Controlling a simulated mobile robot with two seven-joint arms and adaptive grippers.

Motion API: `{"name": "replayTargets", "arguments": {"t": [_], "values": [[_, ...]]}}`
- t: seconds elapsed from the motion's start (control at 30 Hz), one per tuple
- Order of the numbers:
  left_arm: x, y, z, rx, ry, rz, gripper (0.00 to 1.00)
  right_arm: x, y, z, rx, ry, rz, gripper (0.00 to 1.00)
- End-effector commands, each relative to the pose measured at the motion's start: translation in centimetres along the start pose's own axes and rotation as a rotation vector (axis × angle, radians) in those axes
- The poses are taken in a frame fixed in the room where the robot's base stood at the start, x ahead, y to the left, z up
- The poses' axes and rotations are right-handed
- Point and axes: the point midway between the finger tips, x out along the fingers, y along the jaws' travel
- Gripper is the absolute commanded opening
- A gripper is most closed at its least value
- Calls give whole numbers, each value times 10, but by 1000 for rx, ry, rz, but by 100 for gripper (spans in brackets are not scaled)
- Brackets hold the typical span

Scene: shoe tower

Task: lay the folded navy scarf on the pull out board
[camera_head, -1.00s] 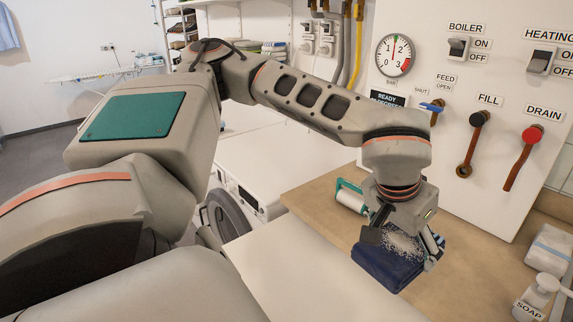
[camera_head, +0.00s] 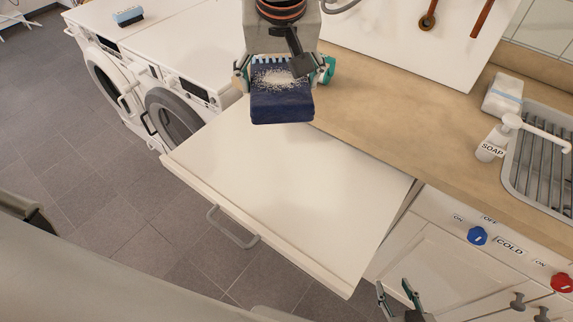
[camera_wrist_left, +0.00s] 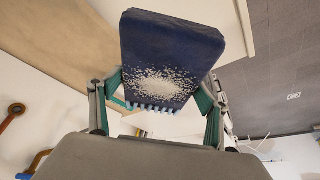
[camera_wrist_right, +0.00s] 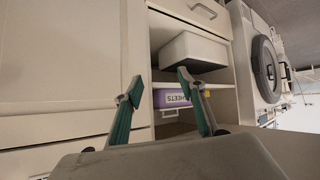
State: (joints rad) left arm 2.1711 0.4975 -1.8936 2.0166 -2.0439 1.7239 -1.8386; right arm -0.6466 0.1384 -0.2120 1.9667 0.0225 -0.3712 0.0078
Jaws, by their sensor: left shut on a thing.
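The folded navy scarf (camera_head: 283,108) has a pale fringe and a heap of white grains on top. My left gripper (camera_head: 284,72) is shut on it at the fringed end; the left wrist view also shows the scarf (camera_wrist_left: 170,45) between the fingers (camera_wrist_left: 155,95). The scarf appears held up, overlapping the back edge of the white pull out board (camera_head: 290,185) in the picture; its height above the board is hard to tell. The board is out and bare. My right gripper (camera_head: 399,298) is open and empty, low in front of the cabinets; it also shows in its wrist view (camera_wrist_right: 160,82).
The wooden worktop (camera_head: 400,110) runs behind the board, with a soap bottle (camera_head: 495,138), a wrapped pack (camera_head: 503,95) and a sink rack (camera_head: 545,165) at right. Washing machines (camera_head: 180,95) stand at left. A grey handle (camera_head: 232,228) is on the board's front.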

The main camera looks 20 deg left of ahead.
Motion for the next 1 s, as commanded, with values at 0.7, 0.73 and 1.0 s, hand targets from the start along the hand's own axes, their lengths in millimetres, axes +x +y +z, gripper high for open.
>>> {"name": "replayTargets", "arguments": {"t": [0.7, 0.73, 1.0], "values": [[110, 19, 52, -57, -3, -23, 46, 8, 1, 18, -13, -12, 5, 40], [116, 19, 54, -58, -3, -23, 46, 8, 1, 18, -14, -12, 5, 40], [142, 20, 64, -60, 2, -20, 46, 10, 4, 11, -17, 2, 10, 40]]}}
